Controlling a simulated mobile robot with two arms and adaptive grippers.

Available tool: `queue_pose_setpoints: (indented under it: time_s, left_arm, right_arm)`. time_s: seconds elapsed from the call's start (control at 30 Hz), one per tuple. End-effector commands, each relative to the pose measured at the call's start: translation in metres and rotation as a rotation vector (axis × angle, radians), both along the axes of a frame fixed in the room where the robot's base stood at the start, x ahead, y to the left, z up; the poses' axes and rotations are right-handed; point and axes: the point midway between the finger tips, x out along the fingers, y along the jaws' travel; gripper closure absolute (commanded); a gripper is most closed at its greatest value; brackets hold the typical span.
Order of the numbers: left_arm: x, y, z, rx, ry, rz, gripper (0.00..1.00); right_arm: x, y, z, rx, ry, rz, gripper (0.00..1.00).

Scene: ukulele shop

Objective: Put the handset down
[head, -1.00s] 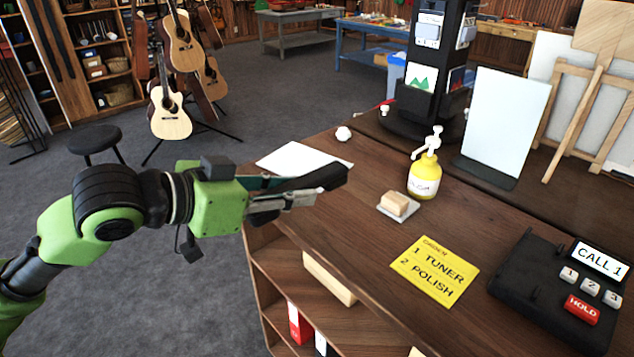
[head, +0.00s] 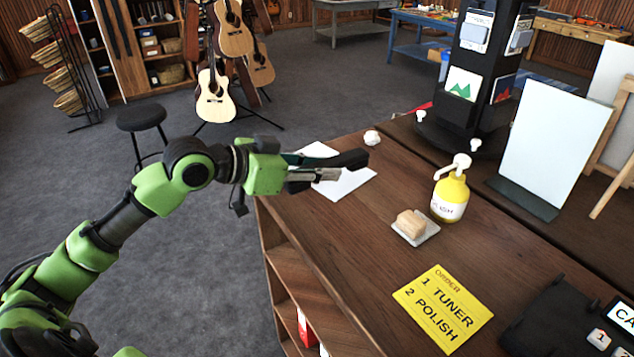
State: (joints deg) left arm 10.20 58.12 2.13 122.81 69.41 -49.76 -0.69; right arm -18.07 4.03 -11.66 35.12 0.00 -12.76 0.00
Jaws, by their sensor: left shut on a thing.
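My left gripper (head: 318,174) is shut on a black handset (head: 346,160). It holds the handset roughly level, in front of the white paper sheet (head: 345,184) at the counter's left edge in this view. The fingers hide part of the handset, and I cannot tell the exact gap to the counter. The black phone base (head: 548,318) sits on the counter at the lower right, partly cut off by the frame edge. It has a display and pale numbered keys. My right gripper is not in view.
A white panel (head: 550,145) and black display tower (head: 487,75) stand behind.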

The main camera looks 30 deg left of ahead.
Motion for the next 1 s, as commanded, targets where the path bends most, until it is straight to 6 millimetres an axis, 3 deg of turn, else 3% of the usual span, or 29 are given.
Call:
queue_pose_setpoints:
  time_s: [0.13,0.3,0.6,0.97,1.0]
  left_arm:
    - [0.012,0.013,-0.02,-0.003,-0.001,0.003,1.0]
    - [0.018,0.018,-0.029,-0.001,-0.003,0.0,1.0]
    - [0.022,0.023,-0.065,-0.002,-0.002,0.001,1.0]
    - [0.022,0.023,-0.071,0.0,-0.004,0.0,1.0]
    - [0.022,0.023,-0.072,0.001,-0.002,0.0,0.73]
  right_arm:
    - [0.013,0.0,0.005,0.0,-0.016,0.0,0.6]
    - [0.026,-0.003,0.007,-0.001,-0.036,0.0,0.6]
    - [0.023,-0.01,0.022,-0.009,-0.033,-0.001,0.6]
    - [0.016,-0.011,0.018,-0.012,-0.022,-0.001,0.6]
    - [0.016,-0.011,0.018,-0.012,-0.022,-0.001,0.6]
